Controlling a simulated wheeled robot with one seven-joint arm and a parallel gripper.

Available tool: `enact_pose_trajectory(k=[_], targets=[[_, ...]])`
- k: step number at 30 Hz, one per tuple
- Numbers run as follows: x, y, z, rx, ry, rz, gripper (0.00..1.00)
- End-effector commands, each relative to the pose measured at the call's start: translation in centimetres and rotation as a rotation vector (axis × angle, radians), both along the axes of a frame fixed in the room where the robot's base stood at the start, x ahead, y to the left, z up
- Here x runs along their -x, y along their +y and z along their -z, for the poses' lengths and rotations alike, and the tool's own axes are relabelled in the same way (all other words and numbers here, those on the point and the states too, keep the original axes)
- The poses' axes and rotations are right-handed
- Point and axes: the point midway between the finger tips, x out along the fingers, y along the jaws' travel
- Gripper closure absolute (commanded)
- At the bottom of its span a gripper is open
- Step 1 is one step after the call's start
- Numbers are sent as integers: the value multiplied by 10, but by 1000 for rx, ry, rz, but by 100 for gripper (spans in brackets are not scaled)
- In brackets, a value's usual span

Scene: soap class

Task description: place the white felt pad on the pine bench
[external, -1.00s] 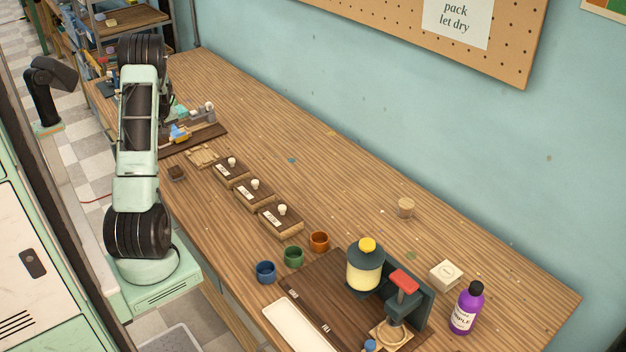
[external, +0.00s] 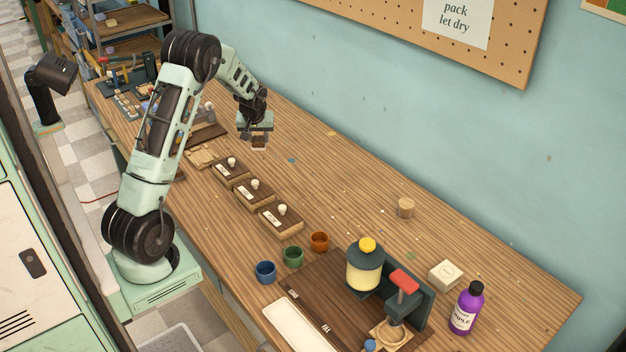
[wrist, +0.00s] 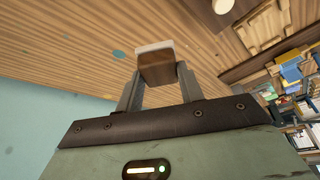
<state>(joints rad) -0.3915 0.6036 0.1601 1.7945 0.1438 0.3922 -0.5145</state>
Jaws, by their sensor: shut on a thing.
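My gripper (external: 257,132) hangs above the far left part of the pine bench (external: 350,175), near the wall side. It is shut on a small brown wooden block with a white layer on its far face, which I take for the white felt pad (wrist: 154,47). The block also shows below the fingers in the external view (external: 259,142). In the wrist view my gripper (wrist: 157,72) has a finger on each side of the block. The white face points away from the wrist, toward the bench. The block looks clear of the bench top, though the exact gap cannot be told.
Several dark blocks with white knobs (external: 255,191) stand in a row left of centre. Blue (external: 265,271), green and orange cups, a press (external: 402,298) and a purple bottle (external: 467,308) are nearer the front. The middle of the bench toward the wall is mostly clear.

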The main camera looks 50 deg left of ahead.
Motion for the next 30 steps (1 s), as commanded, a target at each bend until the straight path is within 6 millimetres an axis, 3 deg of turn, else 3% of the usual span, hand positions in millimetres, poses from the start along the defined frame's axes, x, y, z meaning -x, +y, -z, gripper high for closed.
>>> enact_pose_trajectory(k=[1,9,15,21,25,30], targets=[[-14,-27,-1,0,0,60,85],[-62,-160,-1,0,-1,344,85],[-74,-263,-2,0,-1,557,85],[-70,-356,-2,0,-2,748,85],[-62,-398,-2,-1,-3,835,85],[-56,-424,-1,-2,-3,891,85]])
